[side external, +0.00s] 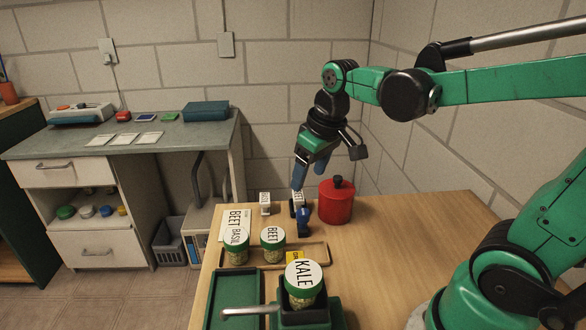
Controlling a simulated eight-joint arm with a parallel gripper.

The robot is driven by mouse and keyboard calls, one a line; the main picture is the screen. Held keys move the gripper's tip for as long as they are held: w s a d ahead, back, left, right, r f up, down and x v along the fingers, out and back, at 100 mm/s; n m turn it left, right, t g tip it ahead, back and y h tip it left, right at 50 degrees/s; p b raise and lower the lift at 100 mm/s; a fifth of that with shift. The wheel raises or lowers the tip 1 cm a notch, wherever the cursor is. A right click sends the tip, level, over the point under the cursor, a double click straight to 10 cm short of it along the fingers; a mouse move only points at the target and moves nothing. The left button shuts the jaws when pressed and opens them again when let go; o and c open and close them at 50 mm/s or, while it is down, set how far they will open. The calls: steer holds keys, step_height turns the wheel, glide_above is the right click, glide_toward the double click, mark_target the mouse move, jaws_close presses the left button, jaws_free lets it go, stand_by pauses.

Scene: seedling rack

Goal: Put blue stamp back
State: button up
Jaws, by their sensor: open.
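A small dark-blue object (304,219), which looks like the blue stamp, is on the wooden table left of the red pot. A white block (297,198) with black lettering adjoins it. My gripper (309,180) points down just above and behind them, with its blue fingers spread and nothing visible between them. I cannot tell whether a fingertip touches the white block. Another small white lettered block (265,203) stands to the left.
A red lidded pot (336,204) stands close right of the gripper. Green-lidded jars (272,239) stand in front, one by a green tray (233,300). The table's right side is clear.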

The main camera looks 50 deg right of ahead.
steer(key=s+a+f+t, duration=0.1)
steer(key=s+a+t, duration=0.2)
steer(key=a+t, duration=0.1)
steer(key=shift+s+a, duration=0.15)
steer(key=shift+a, duration=0.35)
stand_by(0.8)
